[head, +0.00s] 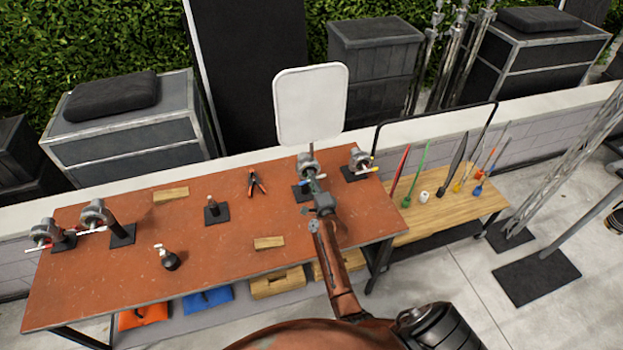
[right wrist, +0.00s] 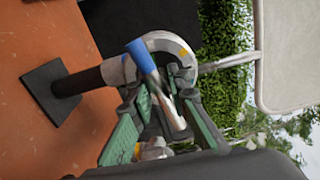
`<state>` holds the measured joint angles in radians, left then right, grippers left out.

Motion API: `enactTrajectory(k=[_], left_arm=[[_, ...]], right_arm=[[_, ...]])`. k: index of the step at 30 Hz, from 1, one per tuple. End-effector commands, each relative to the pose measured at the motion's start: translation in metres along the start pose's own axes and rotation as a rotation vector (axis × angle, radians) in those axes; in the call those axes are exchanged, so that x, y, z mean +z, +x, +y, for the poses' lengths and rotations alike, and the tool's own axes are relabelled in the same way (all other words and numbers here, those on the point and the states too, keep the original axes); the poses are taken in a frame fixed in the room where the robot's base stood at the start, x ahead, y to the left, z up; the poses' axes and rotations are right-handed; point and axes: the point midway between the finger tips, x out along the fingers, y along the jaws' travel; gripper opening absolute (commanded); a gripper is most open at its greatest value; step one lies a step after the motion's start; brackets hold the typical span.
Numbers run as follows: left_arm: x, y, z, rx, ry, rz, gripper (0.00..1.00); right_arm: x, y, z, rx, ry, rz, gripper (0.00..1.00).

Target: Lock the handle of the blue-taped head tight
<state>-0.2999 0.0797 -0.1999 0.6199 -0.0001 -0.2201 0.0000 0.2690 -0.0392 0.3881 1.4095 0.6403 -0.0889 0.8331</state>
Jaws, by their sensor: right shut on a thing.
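The blue-taped head (head: 307,164) is a grey metal grip head on a dark post at the back right of the red-brown table, with a white panel (head: 312,104) standing on its rod. In the right wrist view the head (right wrist: 172,45) shows close, with its silver T-handle (right wrist: 163,88) and the handle's blue end (right wrist: 141,55). My right gripper (head: 318,190) is at this head. In the wrist view its green-padded fingers (right wrist: 165,108) stand on both sides of the handle and are shut on it. My left gripper is out of view.
Another head (head: 358,159) with a yellow-ended handle stands close on the right. Two red-marked heads (head: 95,213) stand at the far left. Pliers (head: 256,182), wood blocks (head: 269,243) and a small post (head: 212,208) lie or stand on the table (head: 120,285).

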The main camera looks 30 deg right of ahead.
Motion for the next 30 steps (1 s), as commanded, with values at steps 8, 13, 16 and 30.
enactTrajectory(k=[8, 13, 16, 30], left_arm=[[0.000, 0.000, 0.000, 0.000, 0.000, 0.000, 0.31], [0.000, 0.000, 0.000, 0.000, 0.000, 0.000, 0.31], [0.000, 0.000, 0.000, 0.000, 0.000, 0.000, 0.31], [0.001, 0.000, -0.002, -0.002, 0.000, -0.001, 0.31]], right_arm=[[0.001, -0.001, 0.002, 0.003, 0.001, -0.001, 0.00], [0.000, 0.000, 0.002, 0.003, 0.000, -0.001, 0.25], [0.000, 0.000, 0.001, 0.002, 0.000, -0.001, 0.32], [0.000, -0.021, 0.002, 0.002, -0.001, 0.001, 0.33]])
